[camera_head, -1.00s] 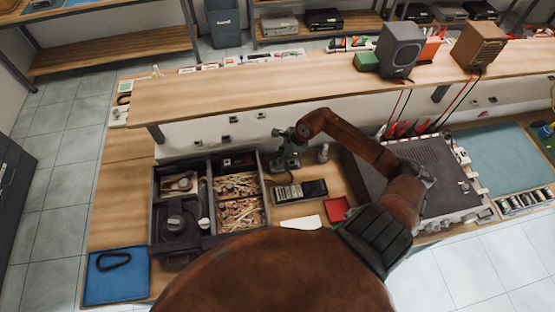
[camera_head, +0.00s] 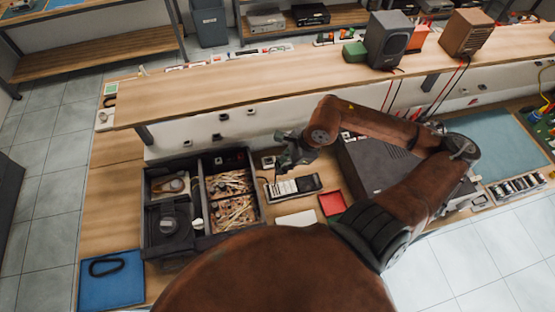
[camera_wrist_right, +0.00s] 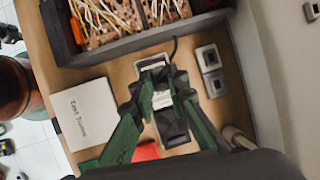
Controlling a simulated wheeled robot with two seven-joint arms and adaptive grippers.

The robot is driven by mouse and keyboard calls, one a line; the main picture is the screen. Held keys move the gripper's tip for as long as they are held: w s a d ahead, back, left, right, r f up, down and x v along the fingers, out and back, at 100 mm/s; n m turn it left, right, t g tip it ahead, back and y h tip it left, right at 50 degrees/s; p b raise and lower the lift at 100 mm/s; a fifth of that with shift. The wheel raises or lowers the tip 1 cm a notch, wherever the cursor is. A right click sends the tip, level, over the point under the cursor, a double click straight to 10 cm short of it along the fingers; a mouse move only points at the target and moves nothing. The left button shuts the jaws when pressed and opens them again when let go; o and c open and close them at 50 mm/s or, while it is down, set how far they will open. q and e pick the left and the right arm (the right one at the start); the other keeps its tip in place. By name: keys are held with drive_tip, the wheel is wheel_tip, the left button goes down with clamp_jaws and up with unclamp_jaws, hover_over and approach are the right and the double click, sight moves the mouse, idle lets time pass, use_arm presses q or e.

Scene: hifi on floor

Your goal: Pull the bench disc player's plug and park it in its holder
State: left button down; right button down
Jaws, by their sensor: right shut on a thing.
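A thin dark cable (camera_wrist_right: 174,48) curves up beside the fingertips. A dark grey device with a ribbed top (camera_head: 368,165), probably the disc player, stands partly behind my right arm. Two small pale units with dark square openings (camera_wrist_right: 208,58) lie beside the fingers; I cannot tell whether one is the holder. My left gripper is out of view.
A red tray (camera_head: 332,204) and a white booklet (camera_wrist_right: 85,113) are near. The raised shelf (camera_head: 250,95) and back panel (camera_head: 165,140) bound the far side.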

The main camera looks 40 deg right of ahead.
drive_tip(key=shift+r, duration=0.15)
drive_tip(key=w+d+f+p, duration=0.1)
drive_tip(key=w+d+p, duration=0.3)
drive_tip(key=w+d, duration=0.15)
drive_tip(key=shift+g+y, duration=0.4)
drive_tip(key=shift+g, duration=0.2)
drive_tip(key=shift+w+d+f+p, duration=0.35)
drive_tip(key=shift+w+d+f, duration=0.45)
drive_tip(key=shift+f, duration=1)
drive_tip(key=shift+w+d+f+p, duration=0.4)
drive_tip(key=shift+d+f, duration=0.8)
drive_tip(key=shift+f, duration=0.6)
drive_tip(key=shift+w+d+f+p, duration=0.3)
drive_tip(key=shift+w+d+f, duration=0.55)
drive_tip(key=shift+f, duration=0.95)
drive_tip(key=shift+s+d, duration=0.15)
drive_tip(key=shift+s, duration=0.05)
drive_tip(key=shift+f+b, duration=0.95)
drive_tip(key=shift+b, duration=0.15)
drive_tip(key=c, duration=1.8)
unclamp_jaws()
